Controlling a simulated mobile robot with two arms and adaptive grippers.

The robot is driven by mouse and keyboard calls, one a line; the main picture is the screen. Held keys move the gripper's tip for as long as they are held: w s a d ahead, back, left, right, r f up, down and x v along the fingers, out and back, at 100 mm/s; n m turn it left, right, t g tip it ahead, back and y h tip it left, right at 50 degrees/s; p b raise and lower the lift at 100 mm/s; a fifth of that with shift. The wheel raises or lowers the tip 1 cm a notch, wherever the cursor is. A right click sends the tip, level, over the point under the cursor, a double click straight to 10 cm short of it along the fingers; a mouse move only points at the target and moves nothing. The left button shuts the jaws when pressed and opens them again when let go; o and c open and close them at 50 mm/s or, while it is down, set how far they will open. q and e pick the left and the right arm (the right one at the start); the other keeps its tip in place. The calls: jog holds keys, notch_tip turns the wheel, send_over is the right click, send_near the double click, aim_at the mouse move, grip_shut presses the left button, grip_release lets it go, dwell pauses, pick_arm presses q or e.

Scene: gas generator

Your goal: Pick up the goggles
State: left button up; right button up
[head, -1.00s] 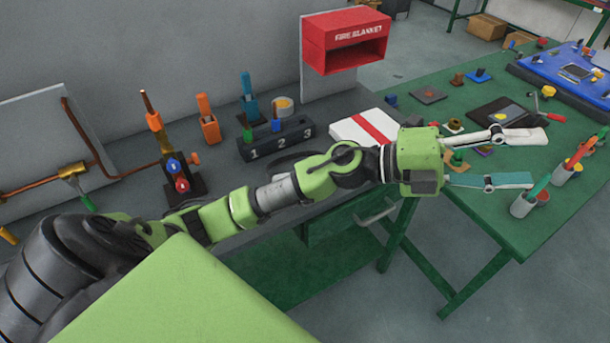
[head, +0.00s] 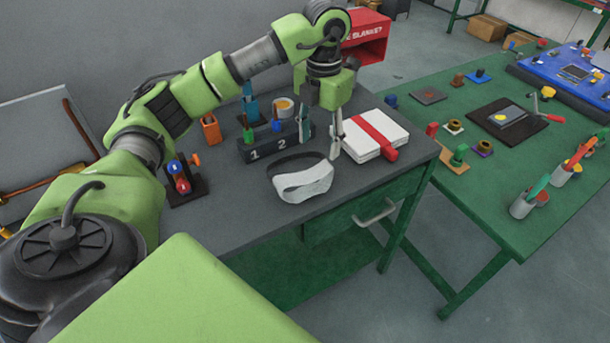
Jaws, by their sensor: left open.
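The white goggles with a dark strap (head: 303,183) lie on the grey workbench near its front edge, in the middle of the head view. My left gripper (head: 320,146) is open and points down, above and behind the goggles, between the numbered block and the white box. My right gripper is not in view.
The numbered black block (head: 268,141) stands behind the goggles. A white box with a red band (head: 372,136) lies to their right. A red valve piece (head: 182,178) stands at left. The grey bench (head: 235,215) is clear in front. A green table (head: 480,205) is at right.

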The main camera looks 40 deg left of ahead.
aim_at(318, 171)
pick_arm(q)
notch_tip(318, 171, down, 6)
jog(key=shift+f+p, duration=0.2)
jog(key=shift+p, duration=0.3)
notch_tip(318, 171, down, 4)
jog(key=shift+s+d+f+p, duration=0.1)
jog(key=shift+s+p, duration=0.05)
jog(key=shift+p, duration=0.85)
jog(key=shift+f, duration=0.6)
jog(key=c, duration=1.2)
